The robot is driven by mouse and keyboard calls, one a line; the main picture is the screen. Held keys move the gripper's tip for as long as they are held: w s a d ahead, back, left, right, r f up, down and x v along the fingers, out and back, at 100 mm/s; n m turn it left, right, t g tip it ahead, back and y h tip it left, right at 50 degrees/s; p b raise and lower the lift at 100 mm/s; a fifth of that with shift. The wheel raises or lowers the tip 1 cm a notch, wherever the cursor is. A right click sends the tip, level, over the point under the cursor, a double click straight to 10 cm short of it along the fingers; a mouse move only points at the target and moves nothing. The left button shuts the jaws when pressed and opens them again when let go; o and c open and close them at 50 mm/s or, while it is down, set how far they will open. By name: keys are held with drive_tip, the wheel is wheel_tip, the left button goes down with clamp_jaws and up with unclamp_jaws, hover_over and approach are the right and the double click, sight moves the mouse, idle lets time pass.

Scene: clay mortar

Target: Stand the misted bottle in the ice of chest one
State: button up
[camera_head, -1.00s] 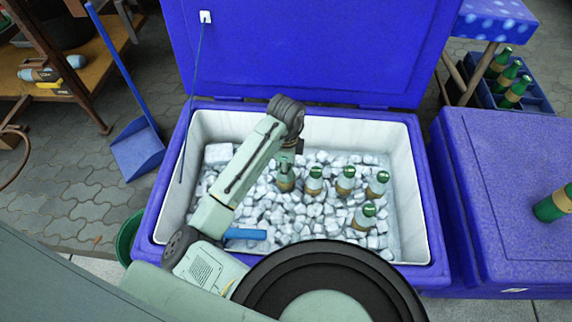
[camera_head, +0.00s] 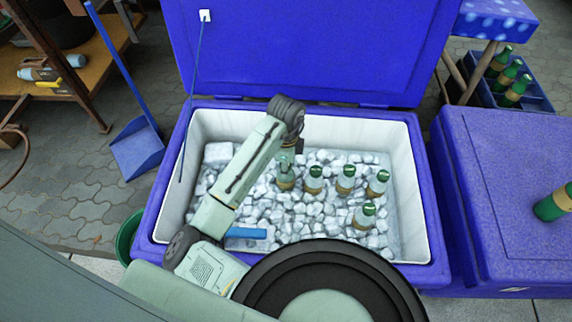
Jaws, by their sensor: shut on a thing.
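Chest one (camera_head: 424,190) is a blue chest with a white inside, its lid up, filled with loose ice (camera_head: 270,205). My gripper (camera_head: 287,160) reaches down into it and is shut on the upper part of a bottle (camera_head: 285,182), which I take to be the misted bottle. This bottle is upright, its lower part at the ice with a gold label showing. My gripper hides its neck and cap. I cannot tell how deep its base sits.
Several pale, green-capped bottles (camera_head: 345,180) stand in the ice to the right. A blue-handled scoop (camera_head: 246,233) lies at the front beside my arm. A closed blue chest (camera_head: 500,200) with a green bottle (camera_head: 554,204) on it stands at the right. The raised lid (camera_head: 310,50) is behind.

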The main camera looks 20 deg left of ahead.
drive_tip(key=shift+f, duration=0.35)
drive_tip(key=o, duration=1.2)
drive_tip(key=shift+o, duration=0.2)
drive_tip(key=o, duration=0.5)
wheel_tip(320, 180, up, 27)
drive_tip(key=p, duration=2.1)
